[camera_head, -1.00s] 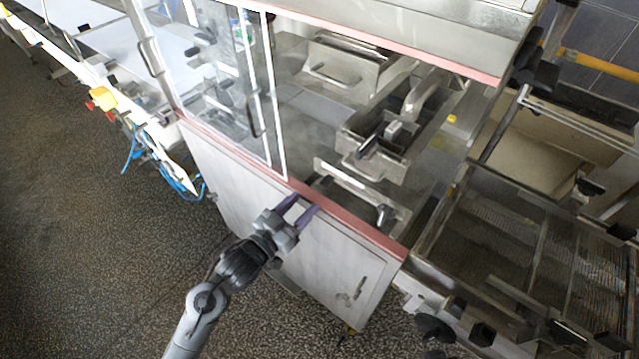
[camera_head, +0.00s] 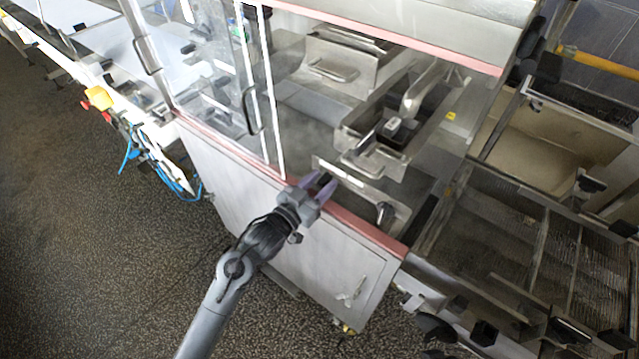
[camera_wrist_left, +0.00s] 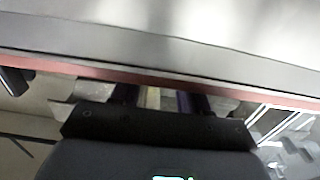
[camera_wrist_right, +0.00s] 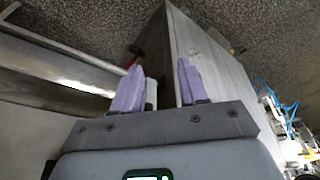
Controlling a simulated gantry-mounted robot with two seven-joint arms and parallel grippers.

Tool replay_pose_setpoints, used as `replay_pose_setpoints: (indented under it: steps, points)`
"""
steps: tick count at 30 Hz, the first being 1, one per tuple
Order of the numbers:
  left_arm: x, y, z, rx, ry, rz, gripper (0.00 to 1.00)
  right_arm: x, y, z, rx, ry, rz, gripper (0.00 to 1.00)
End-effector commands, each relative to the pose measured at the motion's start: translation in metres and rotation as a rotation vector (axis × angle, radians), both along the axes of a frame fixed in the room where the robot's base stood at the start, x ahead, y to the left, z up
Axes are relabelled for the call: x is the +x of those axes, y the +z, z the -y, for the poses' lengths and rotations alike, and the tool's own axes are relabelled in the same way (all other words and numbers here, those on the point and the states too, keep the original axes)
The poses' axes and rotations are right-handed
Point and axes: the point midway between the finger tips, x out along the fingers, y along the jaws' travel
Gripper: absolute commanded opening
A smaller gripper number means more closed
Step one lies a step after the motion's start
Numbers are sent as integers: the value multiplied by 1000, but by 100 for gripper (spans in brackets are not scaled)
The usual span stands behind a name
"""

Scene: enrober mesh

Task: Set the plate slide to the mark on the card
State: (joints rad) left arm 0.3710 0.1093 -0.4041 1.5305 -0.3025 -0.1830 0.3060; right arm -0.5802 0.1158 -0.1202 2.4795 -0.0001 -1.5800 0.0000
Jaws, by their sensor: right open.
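My left gripper (camera_head: 322,182) is at the red front edge of the steel machine, by its opening. Its purple fingers are apart, and they also show in the left wrist view (camera_wrist_left: 155,97). Inside the opening, a steel frame with a black knob (camera_head: 385,212) lies just right of the gripper. Behind it is a steel slide-like part with a small grey block (camera_head: 392,127). I cannot tell which part is the plate slide, and I cannot make out the card or its mark. My right gripper (camera_wrist_right: 159,72) is open, beside a pale cabinet panel; the head view does not show it.
A clear door with a white edge (camera_head: 270,100) stands left of the opening. A mesh conveyor (camera_head: 530,240) lies to the right. A red rail (camera_head: 365,230) runs along the machine's front. The speckled floor (camera_head: 90,260) at the left is clear.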

Motion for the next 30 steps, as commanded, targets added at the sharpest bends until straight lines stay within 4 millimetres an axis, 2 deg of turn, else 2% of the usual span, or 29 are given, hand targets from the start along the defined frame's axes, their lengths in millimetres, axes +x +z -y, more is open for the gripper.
replay_pose_setpoints:
  steps: [1, 8, 9, 17, 24, 30]
  points:
    - [0, 0, 0, 0, 0, 0, 37, 0, 0, 0, -1, 1, 0, 43]
    - [0, 0, 0, 0, 0, 0, 1, 0, 0, 2, -7, 5, 1, 43]
    - [0, 0, 0, 0, 0, 0, 0, 0, 0, 2, -8, 5, 1, 43]
    - [-2, 0, 2, 0, -1, -1, 0, 0, 3, 2, -8, 6, 1, 43]
    - [-23, 2, 30, -1, -3, -3, 0, 0, 20, 1, -4, 3, 2, 43]
    - [-26, -1, 34, 1, -5, -1, 0, 0, 18, 1, -3, 1, 3, 43]
